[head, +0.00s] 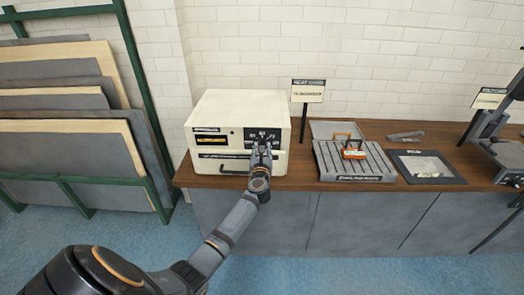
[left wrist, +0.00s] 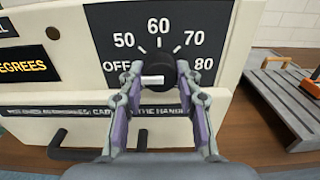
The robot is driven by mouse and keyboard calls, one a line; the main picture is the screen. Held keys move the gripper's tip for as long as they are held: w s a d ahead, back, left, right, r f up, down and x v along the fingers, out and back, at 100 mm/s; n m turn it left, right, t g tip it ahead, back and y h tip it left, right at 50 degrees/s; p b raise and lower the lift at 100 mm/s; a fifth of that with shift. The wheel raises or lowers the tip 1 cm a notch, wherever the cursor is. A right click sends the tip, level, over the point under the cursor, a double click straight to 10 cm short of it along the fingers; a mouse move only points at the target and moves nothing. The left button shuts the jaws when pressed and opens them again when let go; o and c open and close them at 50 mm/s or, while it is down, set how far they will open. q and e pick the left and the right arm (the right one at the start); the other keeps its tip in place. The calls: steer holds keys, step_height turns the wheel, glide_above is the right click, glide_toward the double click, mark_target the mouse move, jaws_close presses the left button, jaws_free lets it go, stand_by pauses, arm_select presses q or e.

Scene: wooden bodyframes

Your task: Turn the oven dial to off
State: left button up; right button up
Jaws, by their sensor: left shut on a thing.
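The cream oven (head: 240,110) stands on the left end of the wooden counter. Its black dial (left wrist: 161,70) sits on a dark panel marked OFF, 50, 60, 70 and 80. The dial's white pointer bar (left wrist: 152,80) lies about level and extends left, toward the OFF side. My left gripper (head: 262,150) is at the oven's front. In the left wrist view its two fingers (left wrist: 157,85) are shut on the dial, one on each side. In the head view the gripper hides the dial. My right gripper is not in view.
A dark handle (left wrist: 100,145) sticks out below the dial. A sign (head: 308,92) stands right of the oven. A grey slatted rack (head: 345,172) with an orange-handled item (head: 353,150) lies farther right. Boards in a green rack (head: 70,110) stand at left.

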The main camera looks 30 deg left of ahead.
arm_select(q)
steer(key=shift+f, duration=0.1)
stand_by(0.4)
steer(key=o, duration=1.2)
steer(key=shift+c, duration=0.2)
steer(key=v, duration=1.2)
steer(key=shift+s, duration=0.1)
steer(key=s+d+f+m+g+h, duration=0.1)
steer(key=s+d+f+m+h, duration=0.1)
steer(key=f+m, duration=0.6)
steer(key=s+d+f+m+h, duration=0.2)
steer(key=f+m, duration=0.4)
steer(key=f, duration=0.4)
steer(key=s+d+f+m+g+h, duration=0.1)
steer(key=s+f+m+h, duration=0.15)
steer(key=f+m, duration=0.6)
steer(key=s+d+f+m+g+h, duration=0.25)
steer(key=s+f+m+g, duration=0.25)
steer(key=s+f+m, duration=0.8)
steer(key=s+f+m+g, duration=0.2)
steer(key=s+f, duration=0.3)
steer(key=s, duration=0.4)
steer(key=s+f+m+g, duration=0.2)
steer(key=s+f, duration=0.3)
steer(key=s, duration=0.4)
steer(key=s+f+m+g, duration=0.3)
steer(key=s+f, duration=0.2)
steer(key=s, duration=0.4)
steer(key=shift+s, duration=0.35)
